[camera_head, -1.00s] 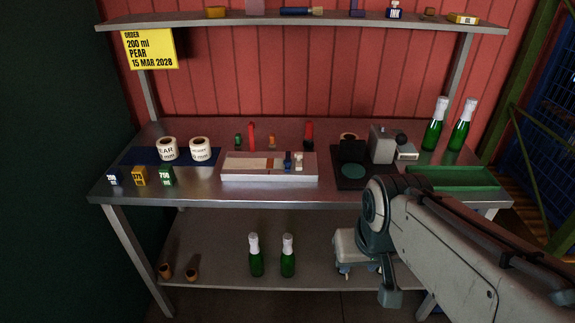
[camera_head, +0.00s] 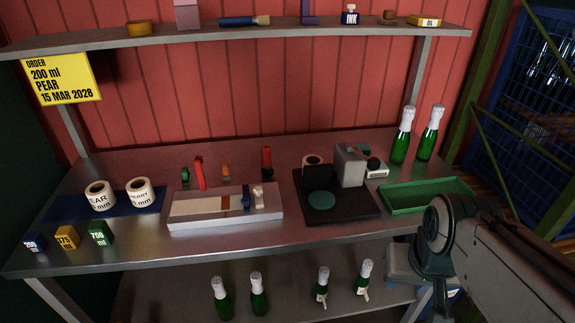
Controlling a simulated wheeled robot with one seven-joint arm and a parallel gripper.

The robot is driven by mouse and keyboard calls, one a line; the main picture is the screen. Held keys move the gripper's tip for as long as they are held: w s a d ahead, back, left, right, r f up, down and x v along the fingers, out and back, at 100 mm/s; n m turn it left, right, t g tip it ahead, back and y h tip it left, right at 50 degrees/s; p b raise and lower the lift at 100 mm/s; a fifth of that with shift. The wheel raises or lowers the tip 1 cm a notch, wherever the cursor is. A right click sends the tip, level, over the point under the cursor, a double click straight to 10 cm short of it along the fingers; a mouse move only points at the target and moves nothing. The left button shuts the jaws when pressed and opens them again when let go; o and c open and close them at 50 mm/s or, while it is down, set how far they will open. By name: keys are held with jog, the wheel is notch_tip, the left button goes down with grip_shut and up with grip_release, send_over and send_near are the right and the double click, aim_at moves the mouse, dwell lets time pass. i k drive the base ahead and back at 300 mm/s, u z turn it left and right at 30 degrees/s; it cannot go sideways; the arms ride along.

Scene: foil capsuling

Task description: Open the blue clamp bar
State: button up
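A small dark blue piece, which looks like the clamp bar (camera_head: 246,199), stands across the right part of a long pale fixture (camera_head: 200,221) on the metal bench. A small white knobbed piece (camera_head: 259,197) is just right of it, and a brown-orange strip (camera_head: 225,202) lies to its left. I cannot tell from here whether the bar is latched. My arm comes in from the lower right. My gripper (camera_head: 413,276) seems to hang low at the bench's front right edge, well away from the fixture. Its fingers are too dark and partly hidden to read.
A black stand with a grey device (camera_head: 350,166) and a green tray (camera_head: 425,207) are right of the fixture. Two green bottles (camera_head: 402,136) stand behind the tray. Label rolls (camera_head: 100,195) and small coloured blocks (camera_head: 66,237) are at left. A shelf (camera_head: 180,40) overhangs the back.

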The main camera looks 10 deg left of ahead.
aim_at(246, 201)
jog(key=u, duration=0.05)
jog(key=i, duration=0.95)
jog(key=u, duration=0.7)
